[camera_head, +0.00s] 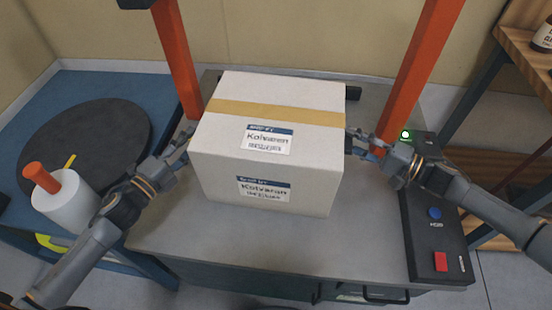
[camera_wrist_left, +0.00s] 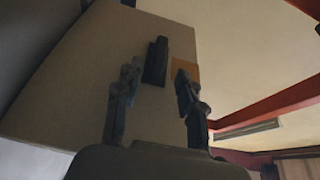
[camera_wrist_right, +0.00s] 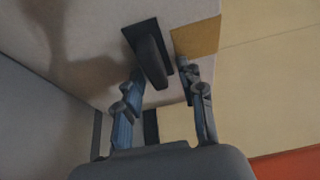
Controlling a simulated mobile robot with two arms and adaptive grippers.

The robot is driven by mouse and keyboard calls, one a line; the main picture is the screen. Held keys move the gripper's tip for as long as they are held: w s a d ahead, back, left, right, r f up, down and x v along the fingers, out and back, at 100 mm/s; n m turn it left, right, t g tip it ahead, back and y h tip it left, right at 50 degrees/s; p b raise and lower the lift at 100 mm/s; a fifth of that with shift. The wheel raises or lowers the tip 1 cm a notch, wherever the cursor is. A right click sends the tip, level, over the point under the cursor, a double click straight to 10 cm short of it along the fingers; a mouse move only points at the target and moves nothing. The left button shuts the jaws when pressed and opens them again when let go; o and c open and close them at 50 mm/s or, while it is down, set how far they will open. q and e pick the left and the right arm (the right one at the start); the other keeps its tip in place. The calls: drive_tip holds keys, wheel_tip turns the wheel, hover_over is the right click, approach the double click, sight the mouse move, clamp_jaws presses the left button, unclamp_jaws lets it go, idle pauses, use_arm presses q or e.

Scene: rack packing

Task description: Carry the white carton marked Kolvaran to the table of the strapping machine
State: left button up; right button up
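The white carton marked Kolvaran (camera_head: 225,146) has a tan tape strip on top and labels on its top and front. It appears to rest on the grey table of the strapping machine (camera_head: 270,246), between the orange posts. My left gripper (camera_head: 181,143) is at the carton's left side. In the left wrist view its fingers are apart, with a dark handle (camera_wrist_left: 155,62) between and beyond the tips. My right gripper (camera_head: 366,146) is at the right side. Its fingers are also apart, around or just short of another dark handle (camera_wrist_right: 150,60); contact is unclear.
Orange posts (camera_head: 414,75) of the machine rise behind the carton on both sides. A black control panel (camera_head: 428,215) with blue and red buttons lies at right. A blue station with a dark turntable (camera_head: 82,122) and a white roll (camera_head: 66,205) is at left. A wooden shelf (camera_head: 525,60) stands far right.

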use_arm(q)
drive_tip(key=v, duration=0.7)
drive_tip(key=shift+s, duration=0.35)
use_arm(e)
drive_tip(key=v, duration=1.2)
use_arm(q)
drive_tip(key=shift+a, duration=0.1)
